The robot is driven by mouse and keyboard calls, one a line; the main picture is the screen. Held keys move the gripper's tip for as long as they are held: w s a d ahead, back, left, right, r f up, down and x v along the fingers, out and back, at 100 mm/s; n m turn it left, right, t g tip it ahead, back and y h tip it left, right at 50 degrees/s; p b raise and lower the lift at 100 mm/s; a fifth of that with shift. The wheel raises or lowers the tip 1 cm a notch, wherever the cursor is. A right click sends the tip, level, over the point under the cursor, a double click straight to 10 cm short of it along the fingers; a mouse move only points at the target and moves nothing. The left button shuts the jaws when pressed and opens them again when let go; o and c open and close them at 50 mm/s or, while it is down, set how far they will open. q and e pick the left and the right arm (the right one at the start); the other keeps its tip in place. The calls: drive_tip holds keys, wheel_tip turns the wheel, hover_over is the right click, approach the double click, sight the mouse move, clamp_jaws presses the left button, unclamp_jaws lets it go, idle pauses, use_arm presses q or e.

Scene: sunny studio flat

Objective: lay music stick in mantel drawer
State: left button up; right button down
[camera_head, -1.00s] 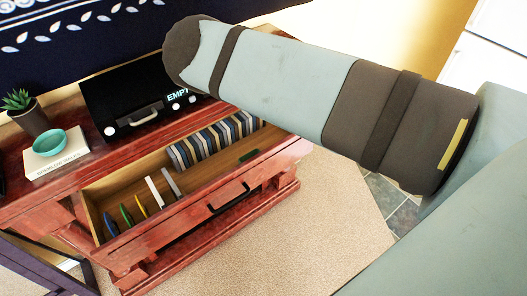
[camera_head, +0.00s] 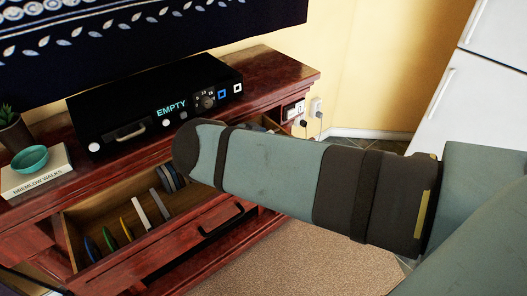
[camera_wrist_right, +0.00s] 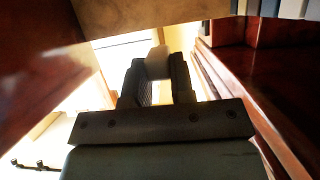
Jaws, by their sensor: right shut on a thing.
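The open mantel drawer (camera_head: 172,251) shows in the head view at the lower left. It holds several thin upright discs and slats. My right arm crosses in front of its right part, so that part is hidden. My right gripper (camera_wrist_right: 158,66) shows in the wrist view, shut on a small pale block (camera_wrist_right: 158,59), perhaps the music stick; I cannot tell for sure. Reddish wood surrounds the gripper there, and I cannot tell how high it is over the drawer. In the head view the right gripper is hidden behind my arm. My left gripper is not in view.
A black box (camera_head: 122,108) marked EMPTY stands on the red wooden cabinet (camera_head: 282,72). A teal bowl (camera_head: 31,158) on a book (camera_head: 45,178) and a plant pot (camera_head: 13,137) stand at the left. A wall socket with plugs (camera_head: 315,107) is behind. Carpet lies in front.

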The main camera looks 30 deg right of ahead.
drive_tip(key=shift+f, duration=0.3)
wheel_tip(320, 180, down, 4)
drive_tip(key=b, duration=0.3)
drive_tip(key=shift+f, duration=0.1)
drive_tip(key=shift+f+b, duration=0.3)
drive_tip(key=shift+f, duration=0.15)
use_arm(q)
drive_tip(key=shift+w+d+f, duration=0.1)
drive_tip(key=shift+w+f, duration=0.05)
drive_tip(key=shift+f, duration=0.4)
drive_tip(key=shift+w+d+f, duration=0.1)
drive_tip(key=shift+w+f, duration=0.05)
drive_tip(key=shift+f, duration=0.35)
use_arm(e)
drive_tip(key=c, duration=1)
unclamp_jaws()
drive_tip(key=shift+s+f, duration=0.1)
drive_tip(key=shift+s, duration=0.05)
